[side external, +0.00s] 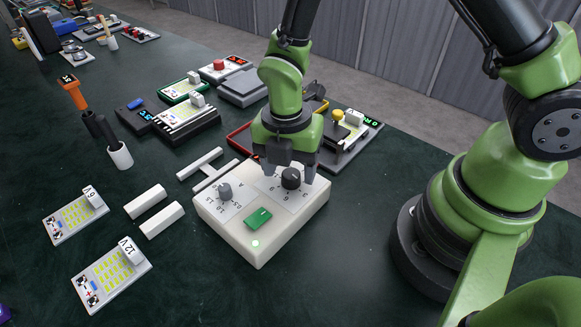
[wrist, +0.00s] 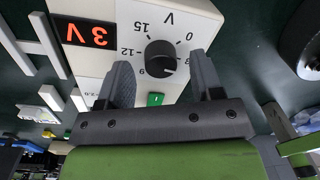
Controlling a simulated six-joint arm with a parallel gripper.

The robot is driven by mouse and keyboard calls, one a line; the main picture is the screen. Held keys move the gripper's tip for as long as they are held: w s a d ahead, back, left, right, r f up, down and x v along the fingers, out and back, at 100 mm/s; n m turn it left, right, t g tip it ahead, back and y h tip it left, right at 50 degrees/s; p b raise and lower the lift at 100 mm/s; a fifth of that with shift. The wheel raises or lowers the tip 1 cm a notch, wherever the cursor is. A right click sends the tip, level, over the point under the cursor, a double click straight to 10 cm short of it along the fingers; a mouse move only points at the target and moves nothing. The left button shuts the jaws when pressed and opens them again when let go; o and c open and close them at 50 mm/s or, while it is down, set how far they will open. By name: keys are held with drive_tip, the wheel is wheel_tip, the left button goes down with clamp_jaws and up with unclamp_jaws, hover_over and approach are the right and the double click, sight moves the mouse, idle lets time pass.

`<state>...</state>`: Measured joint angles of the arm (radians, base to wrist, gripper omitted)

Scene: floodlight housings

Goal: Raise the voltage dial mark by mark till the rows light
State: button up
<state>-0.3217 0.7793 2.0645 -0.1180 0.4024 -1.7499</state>
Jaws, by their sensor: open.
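The white supply box (side external: 262,243) sits on the dark green table. Its black voltage dial (side external: 291,179) is on the right of the top face; in the wrist view the dial (wrist: 160,60) has a V scale around it. The readout (wrist: 87,33) beside it glows orange and reads 3 V. My gripper (wrist: 160,72) is open, with one finger on each side of the dial; contact cannot be told. Two LED boards lie at the left: one (side external: 70,219) with a block whose number is hard to read, and one (side external: 111,276) marked 12V. Their rows look pale yellow; whether lit is unclear.
White bars (side external: 162,220) lie left of the box. Instruments (side external: 187,124) stand behind. The front table area is clear.

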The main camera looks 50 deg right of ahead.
drive_tip(key=shift+f, duration=0.45)
drive_tip(key=shift+c, duration=0.3)
drive_tip(key=c, duration=0.9)
drive_tip(key=shift+o, duration=0.2)
drive_tip(key=shift+m, duration=0.4)
drive_tip(key=m, duration=0.4)
drive_tip(key=shift+m, duration=0.3)
drive_tip(key=m, duration=0.5)
drive_tip(key=shift+y, duration=0.3)
drive_tip(key=shift+m, duration=0.3)
